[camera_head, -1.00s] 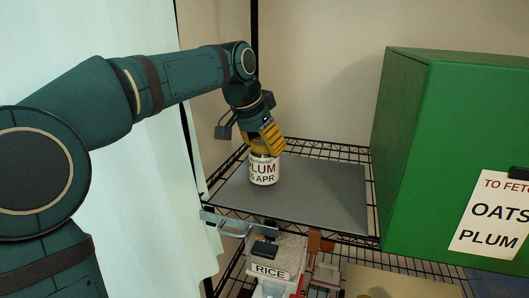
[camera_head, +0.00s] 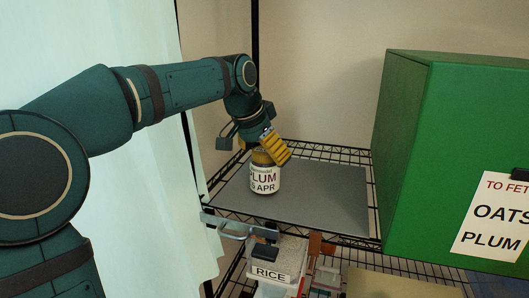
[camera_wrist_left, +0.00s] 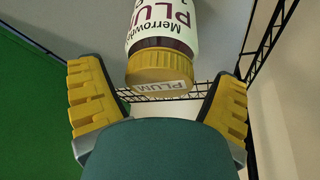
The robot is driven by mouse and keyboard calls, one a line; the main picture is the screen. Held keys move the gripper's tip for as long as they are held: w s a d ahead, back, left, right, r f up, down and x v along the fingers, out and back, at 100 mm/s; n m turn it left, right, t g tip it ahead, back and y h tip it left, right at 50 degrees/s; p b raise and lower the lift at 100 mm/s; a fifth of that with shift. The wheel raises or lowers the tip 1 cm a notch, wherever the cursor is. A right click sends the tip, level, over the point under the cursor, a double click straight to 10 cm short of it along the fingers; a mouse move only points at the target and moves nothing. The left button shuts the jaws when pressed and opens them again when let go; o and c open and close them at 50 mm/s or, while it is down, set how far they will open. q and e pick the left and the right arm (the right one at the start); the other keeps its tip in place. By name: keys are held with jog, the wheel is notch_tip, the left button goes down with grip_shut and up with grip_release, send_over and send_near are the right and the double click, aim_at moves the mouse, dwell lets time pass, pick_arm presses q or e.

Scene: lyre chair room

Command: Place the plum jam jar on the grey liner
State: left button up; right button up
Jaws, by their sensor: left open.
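The plum jam jar (camera_head: 265,180) stands upright on the grey liner (camera_head: 325,190), near its left side. Its white label reads PLUM. In the left wrist view the jar's yellow lid (camera_wrist_left: 160,64), tagged PLUM, faces the camera. My left gripper (camera_head: 270,150) is open at the lid. In the left wrist view its yellow fingers (camera_wrist_left: 160,98) are spread wide, with a gap on each side of the lid. In the head view the near finger hides part of the lid. My right gripper is in neither view.
A large green box (camera_head: 455,150) with a note listing OATS and PLUM stands at the right. A RICE container (camera_head: 272,268) sits on a lower level below the wire shelf (camera_head: 325,148). The liner to the right of the jar is bare.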

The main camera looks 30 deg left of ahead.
pick_arm(q)
jog(key=p+v, duration=0.1)
jog(key=v, duration=1.1)
jog(key=shift+r, duration=0.15)
